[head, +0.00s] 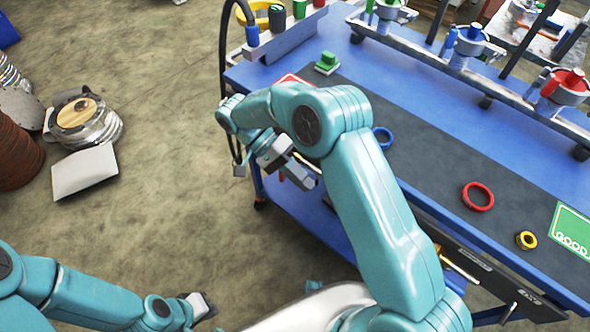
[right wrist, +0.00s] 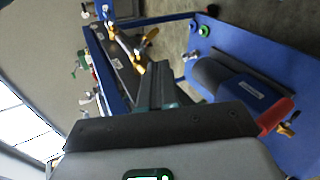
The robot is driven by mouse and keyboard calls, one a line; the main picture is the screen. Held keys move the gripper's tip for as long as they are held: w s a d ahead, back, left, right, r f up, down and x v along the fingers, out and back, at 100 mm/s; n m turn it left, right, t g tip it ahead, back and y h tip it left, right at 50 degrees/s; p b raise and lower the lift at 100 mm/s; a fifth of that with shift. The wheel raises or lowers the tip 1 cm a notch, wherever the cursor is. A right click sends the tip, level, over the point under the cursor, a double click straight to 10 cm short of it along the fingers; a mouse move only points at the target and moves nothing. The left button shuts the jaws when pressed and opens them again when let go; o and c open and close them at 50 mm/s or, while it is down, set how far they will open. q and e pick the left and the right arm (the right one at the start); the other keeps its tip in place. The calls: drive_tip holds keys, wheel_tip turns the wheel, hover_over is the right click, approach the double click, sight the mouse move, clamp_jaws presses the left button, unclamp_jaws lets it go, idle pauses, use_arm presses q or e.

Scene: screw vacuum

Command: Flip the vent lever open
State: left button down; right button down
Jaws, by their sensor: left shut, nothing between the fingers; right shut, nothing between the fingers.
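Which part is the vent lever, I cannot tell for sure. In the right wrist view a yellow-handled valve fitting (right wrist: 133,45) sits on the dark panel beyond my fingers. A small yellow lever (right wrist: 289,125) shows beside the red end of a dark cylinder on the blue shelf. In the head view yellow parts (head: 452,262) show below the table's front edge, partly behind my right arm. My right gripper (right wrist: 160,84) is shut and empty, apart from both; in the head view it is partly hidden by my arm. My left gripper (head: 205,308) is shut and empty, low at the left.
The blue table (head: 385,70) carries a dark mat (head: 430,125), a red ring (head: 478,196), a blue ring (head: 382,138), a yellow ring (head: 526,240) and a green GOOD card (head: 572,232). A rail with coloured clamps (head: 470,42) runs along its back.

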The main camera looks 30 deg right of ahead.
drive_tip(key=shift+v, duration=1.15)
drive_tip(key=shift+f, duration=0.1)
